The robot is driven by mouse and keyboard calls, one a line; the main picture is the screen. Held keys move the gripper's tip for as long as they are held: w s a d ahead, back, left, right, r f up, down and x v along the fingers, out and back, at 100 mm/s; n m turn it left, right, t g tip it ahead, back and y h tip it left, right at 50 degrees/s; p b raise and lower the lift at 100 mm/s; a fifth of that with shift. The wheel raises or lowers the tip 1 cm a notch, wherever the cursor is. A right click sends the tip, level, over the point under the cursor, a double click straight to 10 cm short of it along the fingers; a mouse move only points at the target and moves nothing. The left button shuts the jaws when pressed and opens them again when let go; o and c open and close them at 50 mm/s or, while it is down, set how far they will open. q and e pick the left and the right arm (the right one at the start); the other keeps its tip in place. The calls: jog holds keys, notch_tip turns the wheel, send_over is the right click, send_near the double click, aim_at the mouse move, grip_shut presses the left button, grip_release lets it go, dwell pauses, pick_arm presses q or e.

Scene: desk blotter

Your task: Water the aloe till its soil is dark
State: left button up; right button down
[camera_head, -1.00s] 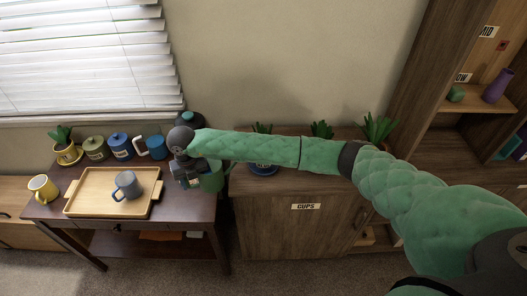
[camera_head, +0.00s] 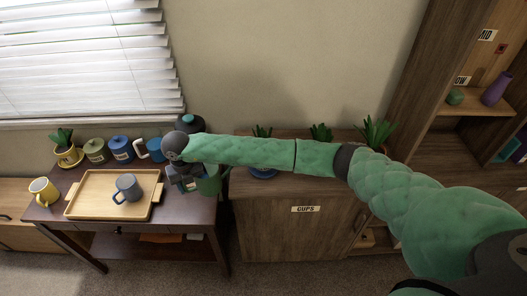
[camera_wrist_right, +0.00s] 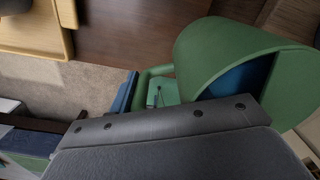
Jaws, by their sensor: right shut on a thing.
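My right gripper (camera_head: 186,181) is shut on a green watering can (camera_head: 209,183) at the right end of the dark desk, by the cabinet. In the right wrist view the can (camera_wrist_right: 215,62) shows large, with blue inside its mouth. Spiky green plants (camera_head: 321,131) and (camera_head: 378,131) stand on the cabinet behind my arm; a third (camera_head: 262,131) is in a blue pot partly hidden by the arm. Another plant (camera_head: 61,137) stands in a yellow pot on the desk at far left. I cannot tell which is the aloe, nor see its soil. My left gripper is not in view.
A wooden tray (camera_head: 84,206) holds a grey-blue mug (camera_head: 127,187). A yellow mug (camera_head: 42,190) stands left of it. The cabinet (camera_head: 290,220) is labelled CUPS. A tall shelf (camera_head: 410,75) rises at right.

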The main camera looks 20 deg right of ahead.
jog(key=r, duration=0.1)
jog(key=a+r+p, duration=0.1)
jog(key=shift+w+a+r, duration=0.15)
jog(key=shift+a+r, duration=0.15)
jog(key=shift+r, duration=0.1)
jog(key=w+a+r+m+p, duration=0.2)
jog(key=w+r+p, duration=0.1)
jog(key=w+r, duration=0.4)
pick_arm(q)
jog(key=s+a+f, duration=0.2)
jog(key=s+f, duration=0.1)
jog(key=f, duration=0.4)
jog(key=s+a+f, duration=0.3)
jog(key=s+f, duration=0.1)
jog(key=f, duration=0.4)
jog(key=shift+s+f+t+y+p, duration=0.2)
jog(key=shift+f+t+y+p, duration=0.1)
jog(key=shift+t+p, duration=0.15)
pick_arm(e)
jog(key=w+d+r+m, duration=0.1)
jog(key=w+d+m, duration=0.3)
jog(key=w+d, duration=0.2)
jog(key=shift+w+r, duration=0.15)
jog(key=shift+w, duration=0.45)
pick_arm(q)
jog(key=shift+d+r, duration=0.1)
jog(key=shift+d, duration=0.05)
pick_arm(e)
jog(key=shift+s, duration=0.1)
